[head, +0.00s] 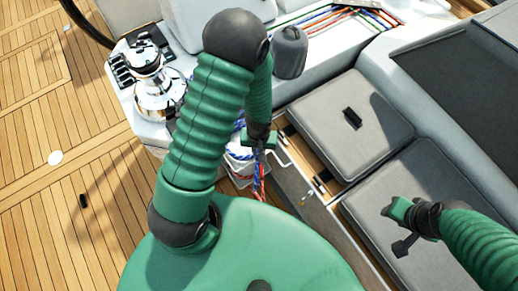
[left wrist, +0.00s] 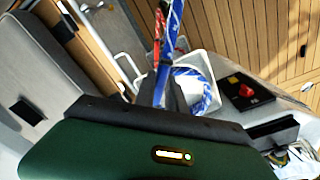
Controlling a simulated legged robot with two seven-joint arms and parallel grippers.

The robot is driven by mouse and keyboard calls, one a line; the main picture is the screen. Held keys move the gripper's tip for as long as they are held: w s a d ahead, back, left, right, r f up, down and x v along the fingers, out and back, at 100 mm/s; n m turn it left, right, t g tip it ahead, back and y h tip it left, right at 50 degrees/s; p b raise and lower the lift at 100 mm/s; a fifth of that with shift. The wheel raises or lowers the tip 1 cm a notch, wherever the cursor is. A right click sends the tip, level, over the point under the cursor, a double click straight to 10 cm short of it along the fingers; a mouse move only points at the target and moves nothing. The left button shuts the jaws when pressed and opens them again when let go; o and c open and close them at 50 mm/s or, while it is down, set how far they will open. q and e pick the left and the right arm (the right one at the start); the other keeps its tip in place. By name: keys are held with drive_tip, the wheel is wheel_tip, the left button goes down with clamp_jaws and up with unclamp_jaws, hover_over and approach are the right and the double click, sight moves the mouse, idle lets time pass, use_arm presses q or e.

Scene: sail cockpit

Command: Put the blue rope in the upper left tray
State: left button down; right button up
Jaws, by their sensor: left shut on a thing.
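My left gripper (head: 262,140) is shut on a blue rope (head: 258,164), which hangs below it. In the left wrist view the blue rope (left wrist: 172,45) runs up from between the dark fingers, with a red strand close beside it. White trays (head: 238,180) are beside and below the gripper, partly hidden behind my left arm. In the left wrist view a white tray (left wrist: 206,62) has a blue-and-white rope coil (left wrist: 200,88) in it. I cannot tell whether the held rope touches a tray. My right gripper (head: 393,211) is over the grey seat at right; its jaw opening is unclear.
A chrome winch (head: 155,85) stands left of my arm. Grey hatch cushions (head: 345,125) with dark latches lie at right, beside a metal handle (head: 283,152). Colored ropes (head: 335,18) lie along the back ledge. The wooden deck (head: 60,120) at left is mostly clear.

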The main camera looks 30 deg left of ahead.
use_arm(q)
drive_tip(key=shift+f, duration=0.25)
drive_tip(key=c, duration=0.8)
unclamp_jaws()
drive_tip(key=shift+c, duration=0.2)
drive_tip(key=shift+r, duration=0.1)
wheel_tip(320, 180, up, 9)
drive_tip(key=p, duration=0.8)
